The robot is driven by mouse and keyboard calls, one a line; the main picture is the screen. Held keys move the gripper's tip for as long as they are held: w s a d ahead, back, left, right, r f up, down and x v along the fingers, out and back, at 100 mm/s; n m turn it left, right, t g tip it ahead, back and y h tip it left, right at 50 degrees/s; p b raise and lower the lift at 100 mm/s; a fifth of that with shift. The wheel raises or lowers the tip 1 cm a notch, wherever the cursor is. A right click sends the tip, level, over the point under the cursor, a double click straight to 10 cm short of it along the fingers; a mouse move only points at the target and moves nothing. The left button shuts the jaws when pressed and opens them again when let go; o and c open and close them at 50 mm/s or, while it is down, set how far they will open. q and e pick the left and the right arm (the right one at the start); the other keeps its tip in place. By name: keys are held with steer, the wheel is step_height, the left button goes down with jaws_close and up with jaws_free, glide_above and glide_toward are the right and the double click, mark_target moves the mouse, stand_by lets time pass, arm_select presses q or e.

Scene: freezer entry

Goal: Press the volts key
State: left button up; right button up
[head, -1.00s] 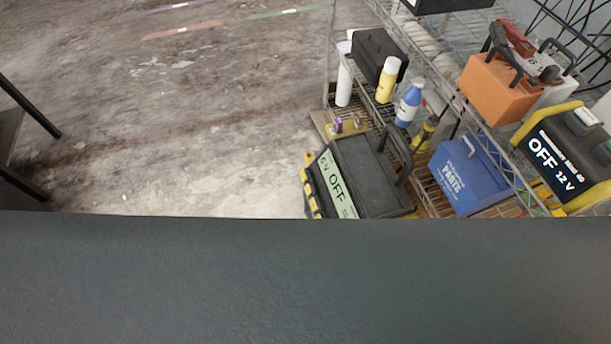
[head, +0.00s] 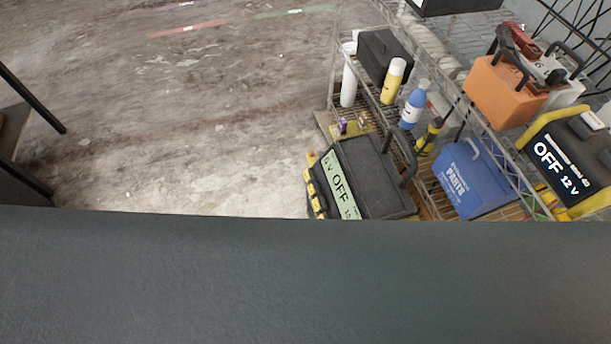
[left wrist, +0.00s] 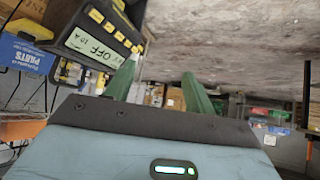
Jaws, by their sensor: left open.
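A black charger (head: 372,170) with a carry handle stands on the lower right of the head view. Its pale green display (head: 341,187) reads 6 V and OFF, and its lower end is cut off. Yellow keys (head: 315,188) run along its front edge; their labels are too small to read, so I cannot tell which is the volts key. In the left wrist view the charger's display (left wrist: 90,46) and yellow keys (left wrist: 120,36) are at upper left. My left gripper (left wrist: 158,72) is open and empty, its green fingers apart, with the charger beyond the left finger. My right gripper is not in view.
A wire shelf rack holds a blue PARTS box (head: 470,180), bottles (head: 413,104), an orange box (head: 503,88) and a second charger (head: 566,165) reading OFF 12 V. Bare floor (head: 200,120) lies open left of the rack. A dark-legged piece (head: 30,100) stands at far left.

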arm_select(q)
jaws_close()
steer(key=shift+a, duration=0.1)
stand_by(0.7)
stand_by(0.9)
